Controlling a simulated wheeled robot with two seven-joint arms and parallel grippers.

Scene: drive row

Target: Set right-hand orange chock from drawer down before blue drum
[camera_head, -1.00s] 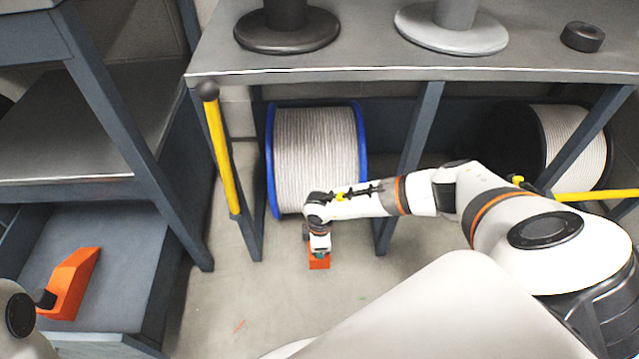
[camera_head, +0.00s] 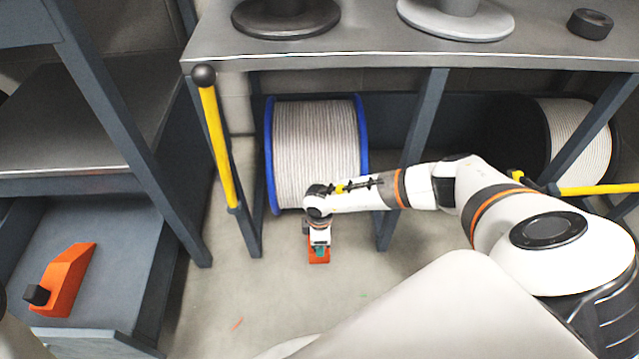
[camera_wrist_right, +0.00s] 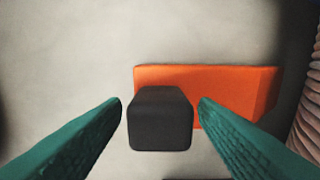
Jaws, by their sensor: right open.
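The orange chock (camera_head: 319,259) with a black grip block (camera_wrist_right: 160,118) rests on the floor in front of the blue-flanged drum (camera_head: 316,150). My right gripper (camera_wrist_right: 160,103) is open. Its green fingers stand on either side of the black block, with a small gap on each side. In the head view, the gripper (camera_head: 320,247) hides part of this chock. In the right wrist view, the drum's wound rope (camera_wrist_right: 309,110) shows at the right edge, close to the chock's end. My left gripper is not in view.
Another orange chock (camera_head: 66,280) lies in the open drawer (camera_head: 110,240) at left. Yellow bars (camera_head: 217,150) and bench legs (camera_head: 412,160) flank the drum. A black drum (camera_head: 520,140) is at right. The floor between drawer and chock is clear.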

